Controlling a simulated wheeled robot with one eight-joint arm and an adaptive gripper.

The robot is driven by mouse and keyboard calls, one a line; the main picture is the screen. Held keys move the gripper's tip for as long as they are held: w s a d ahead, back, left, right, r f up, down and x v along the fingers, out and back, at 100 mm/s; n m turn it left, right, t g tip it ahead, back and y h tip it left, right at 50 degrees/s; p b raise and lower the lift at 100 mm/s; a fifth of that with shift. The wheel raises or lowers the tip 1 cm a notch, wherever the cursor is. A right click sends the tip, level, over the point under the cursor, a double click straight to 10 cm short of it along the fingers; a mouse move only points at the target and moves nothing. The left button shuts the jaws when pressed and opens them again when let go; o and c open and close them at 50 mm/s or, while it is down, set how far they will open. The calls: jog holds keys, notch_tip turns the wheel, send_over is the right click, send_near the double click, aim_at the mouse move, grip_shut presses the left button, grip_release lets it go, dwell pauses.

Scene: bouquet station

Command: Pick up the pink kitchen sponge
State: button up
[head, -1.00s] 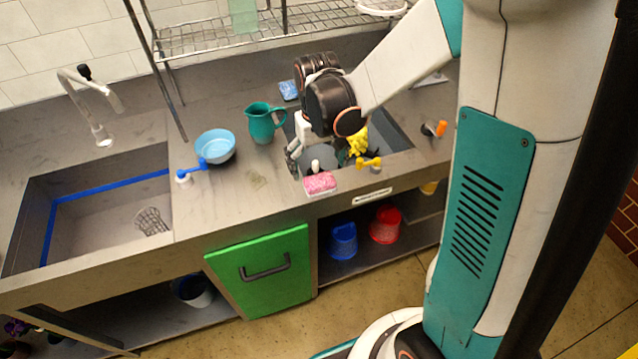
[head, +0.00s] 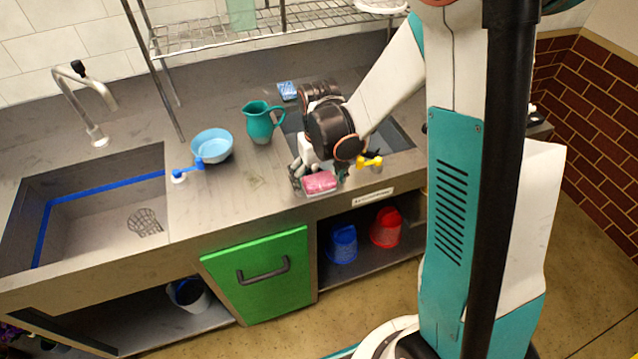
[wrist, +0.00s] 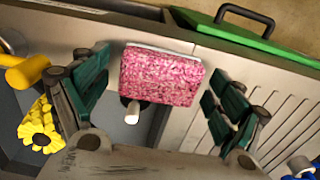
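The pink kitchen sponge (head: 320,183) lies at the front edge of the grey counter, just in front of the right sink basin. It also shows in the wrist view (wrist: 160,76), with a pale strip along its far edge. My gripper (head: 319,175) is low over the counter at the sponge, its fingers on either side. In the wrist view my gripper (wrist: 158,92) is open, with gaps between both dark green fingers and the sponge. I cannot tell the exact height of the fingertips.
A teal jug (head: 259,122), a light blue bowl (head: 213,145) and a blue-handled brush (head: 190,170) stand to the left. A yellow tool (head: 370,161) and a yellow flower-shaped thing (wrist: 40,128) are near the basin. A green cupboard door (head: 262,273) is below.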

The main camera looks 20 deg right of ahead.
aim_at(318, 179)
jog(key=c, duration=0.7)
notch_tip(318, 179, up, 20)
jog(key=p, duration=0.6)
jog(key=shift+a, duration=0.1)
